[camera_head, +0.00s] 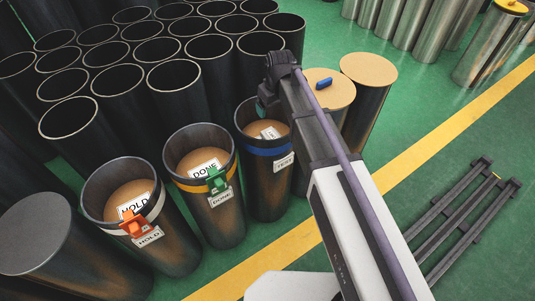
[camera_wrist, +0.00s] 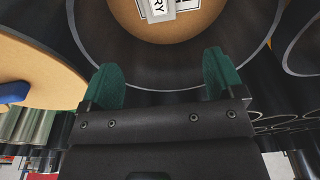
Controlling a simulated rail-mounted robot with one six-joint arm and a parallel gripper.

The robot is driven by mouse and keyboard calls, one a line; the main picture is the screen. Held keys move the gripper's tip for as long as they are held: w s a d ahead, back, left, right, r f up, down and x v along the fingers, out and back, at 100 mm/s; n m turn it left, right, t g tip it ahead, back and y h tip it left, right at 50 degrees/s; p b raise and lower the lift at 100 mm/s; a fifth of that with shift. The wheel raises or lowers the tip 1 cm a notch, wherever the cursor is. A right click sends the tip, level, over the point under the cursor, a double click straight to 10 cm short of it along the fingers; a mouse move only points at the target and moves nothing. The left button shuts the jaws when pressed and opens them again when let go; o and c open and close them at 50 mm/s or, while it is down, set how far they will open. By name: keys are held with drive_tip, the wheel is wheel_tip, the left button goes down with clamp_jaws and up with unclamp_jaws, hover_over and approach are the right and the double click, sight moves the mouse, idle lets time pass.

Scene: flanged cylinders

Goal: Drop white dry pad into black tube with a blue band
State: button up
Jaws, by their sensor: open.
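The black tube with a blue band (camera_head: 266,149) stands upright at the right end of the front row, with a white TEST tag (camera_head: 284,162) on its front. A white pad (camera_head: 268,132) lies inside it on a tan inner surface. In the wrist view the white pad (camera_wrist: 158,8) shows the letters "RY" at the top edge, partly cut off, over another white label. My gripper (camera_wrist: 162,72) is open, its two green fingers apart with nothing between them. In the head view my gripper (camera_head: 262,108) is at the tube's mouth, mostly hidden behind my arm.
Beside it stand a yellow-banded tube (camera_head: 205,183) with a green clip and a white-banded tube (camera_head: 150,222) with an orange clip. Several empty black tubes (camera_head: 118,80) crowd behind. A tan-lidded cylinder (camera_head: 368,68) stands right. A dark rack (camera_head: 455,225) lies on the green floor.

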wheel_tip(320, 180, up, 8)
drive_tip(key=s+p, duration=0.1)
drive_tip(key=p, duration=0.5)
drive_tip(key=shift+d+r+p, duration=0.2)
drive_tip(key=shift+d+p, duration=0.15)
drive_tip(key=shift+p, duration=0.05)
drive_tip(key=s+d+m+g+h, duration=0.1)
drive_tip(key=s+d+m, duration=0.6)
drive_tip(key=s+d, duration=1.15)
wheel_tip(320, 180, up, 15)
drive_tip(key=p, duration=1.5)
drive_tip(key=shift+s+a+r, duration=0.15)
drive_tip(key=shift+s+a, duration=0.1)
